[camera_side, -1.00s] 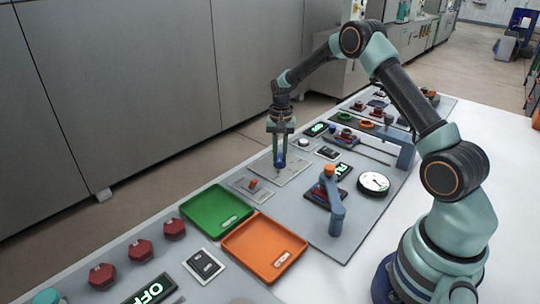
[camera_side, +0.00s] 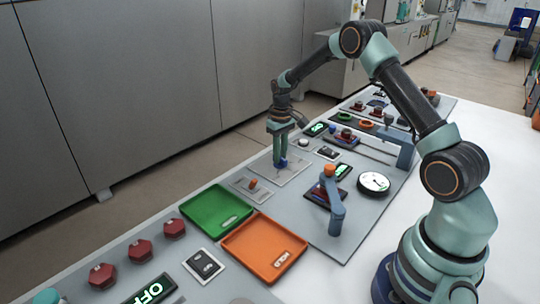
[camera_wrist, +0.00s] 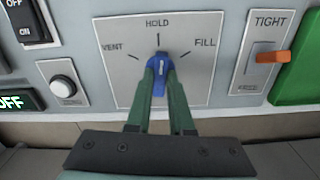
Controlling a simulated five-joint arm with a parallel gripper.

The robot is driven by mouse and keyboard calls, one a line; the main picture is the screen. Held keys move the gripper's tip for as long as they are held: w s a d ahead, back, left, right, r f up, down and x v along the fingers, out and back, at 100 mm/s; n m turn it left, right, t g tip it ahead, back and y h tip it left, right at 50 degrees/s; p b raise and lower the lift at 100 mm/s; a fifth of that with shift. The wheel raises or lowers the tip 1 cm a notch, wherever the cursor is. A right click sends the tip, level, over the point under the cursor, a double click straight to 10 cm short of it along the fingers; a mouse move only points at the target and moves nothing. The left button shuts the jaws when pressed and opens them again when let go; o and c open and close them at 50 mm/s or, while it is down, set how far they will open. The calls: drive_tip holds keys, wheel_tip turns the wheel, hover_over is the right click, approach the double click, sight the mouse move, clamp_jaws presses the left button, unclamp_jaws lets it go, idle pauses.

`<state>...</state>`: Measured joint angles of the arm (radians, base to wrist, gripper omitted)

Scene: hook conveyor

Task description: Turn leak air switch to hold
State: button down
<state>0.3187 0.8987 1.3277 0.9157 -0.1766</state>
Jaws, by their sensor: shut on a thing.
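The leak air switch is a blue knob (camera_wrist: 160,72) on a light grey plate (camera_wrist: 198,80) marked VENT, HOLD and FILL. In the wrist view its white line points up toward the HOLD mark. In the side view the knob (camera_side: 282,163) sits low between my fingers. My gripper (camera_wrist: 160,68) has its two green fingers shut on the knob's sides. It also shows in the side view (camera_side: 280,160), pointing down at the plate (camera_side: 296,172). The knob's lower part is partly hidden by the fingers.
An orange lever (camera_wrist: 278,57) on a plate marked TIGHT lies right of the switch, beside a green tray (camera_wrist: 300,75). A white round button (camera_wrist: 62,86) and a black rocker switch (camera_wrist: 26,22) lie to the left. An orange tray (camera_side: 265,248) lies nearby.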

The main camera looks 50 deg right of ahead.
drive_tip(key=shift+r+n, duration=0.1)
drive_tip(key=shift+n, duration=0.5)
drive_tip(key=c, duration=0.8)
unclamp_jaws()
wheel_tip(320, 180, up, 12)
drive_tip(key=shift+r, duration=0.15)
